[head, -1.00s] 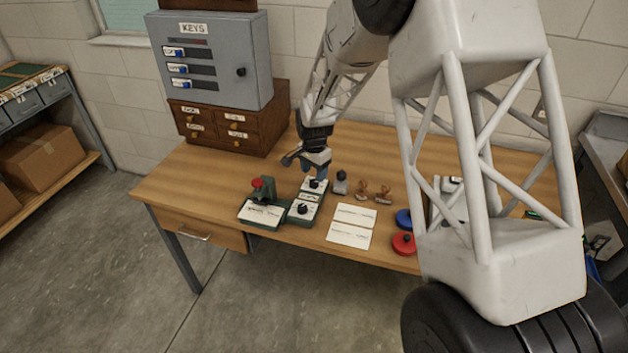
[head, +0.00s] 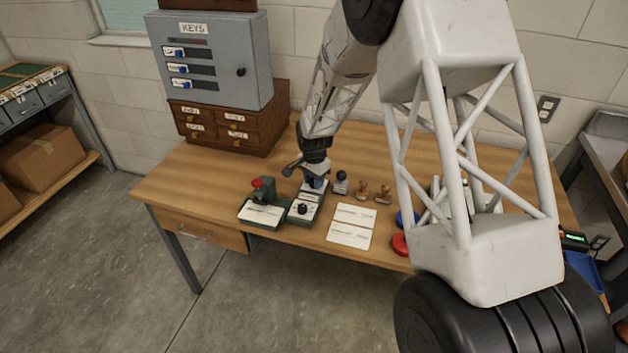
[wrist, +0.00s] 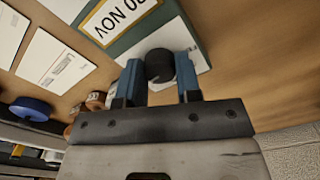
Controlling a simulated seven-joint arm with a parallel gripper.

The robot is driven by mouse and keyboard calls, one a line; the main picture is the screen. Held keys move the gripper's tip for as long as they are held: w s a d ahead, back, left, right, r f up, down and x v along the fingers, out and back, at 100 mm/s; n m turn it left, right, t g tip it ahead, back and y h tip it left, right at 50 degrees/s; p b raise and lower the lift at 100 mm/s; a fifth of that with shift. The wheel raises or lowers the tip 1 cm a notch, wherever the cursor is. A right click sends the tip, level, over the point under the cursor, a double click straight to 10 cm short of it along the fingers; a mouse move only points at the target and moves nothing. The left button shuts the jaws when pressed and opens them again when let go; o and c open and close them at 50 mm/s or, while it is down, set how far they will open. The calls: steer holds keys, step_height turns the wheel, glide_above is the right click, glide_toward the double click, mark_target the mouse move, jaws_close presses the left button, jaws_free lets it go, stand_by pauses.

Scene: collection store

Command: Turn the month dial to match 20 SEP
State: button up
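The date unit is a green block with pale plates (head: 306,213). Its near black dial knob (head: 303,208) shows in the head view; my gripper (head: 313,181) hides the far one. In the wrist view the date window (wrist: 124,15) shows upside-down text reading NOV, with the day digits partly cut off at the top edge. My gripper (wrist: 159,82) has its two blue fingers on either side of a black dial knob (wrist: 159,66), with no clear gap. It appears shut on that knob. No label naming this dial is readable.
A stamping device with a red knob (head: 258,184) stands just left of the date unit. White cards (head: 352,225) lie to its right, with wooden-handled stamps (head: 383,194) behind them. A red round pad (head: 400,245) is further right.

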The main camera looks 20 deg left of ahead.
steer(key=shift+c, duration=1.3)
steer(key=shift+n, duration=0.4)
steer(key=n, duration=0.3)
steer(key=shift+n, duration=2)
steer(key=o, duration=0.9)
steer(key=shift+r, duration=0.1)
